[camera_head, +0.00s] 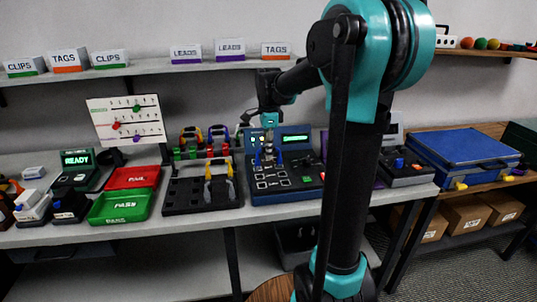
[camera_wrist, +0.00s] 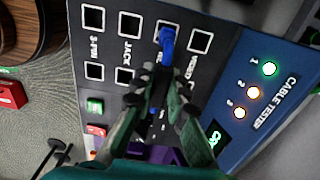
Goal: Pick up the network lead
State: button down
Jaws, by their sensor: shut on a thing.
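A blue plug (camera_wrist: 167,42) of a lead stands at a socket in the upper row of the cable tester (camera_wrist: 225,45). I take it to be the network lead, but no label on it can be read. My gripper (camera_wrist: 157,88) is shut on this lead, its fingers hiding most of it. In the head view my gripper (camera_head: 268,143) is over the tester (camera_head: 290,190), and a bit of blue (camera_head: 257,158) shows below it. Whether the plug is fully seated cannot be told.
A black tray (camera_head: 190,208) with yellow and grey leads lies left of the tester. Beyond it are a red FAIL tray (camera_head: 131,177) and a green PASS tray (camera_head: 120,208). A rack of coloured plugs (camera_head: 205,152) stands behind. A blue case (camera_head: 465,150) sits on the right.

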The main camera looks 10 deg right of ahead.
notch_tip(320, 180, up, 23)
jog(key=shift+f, duration=0.2)
dwell(0.6)
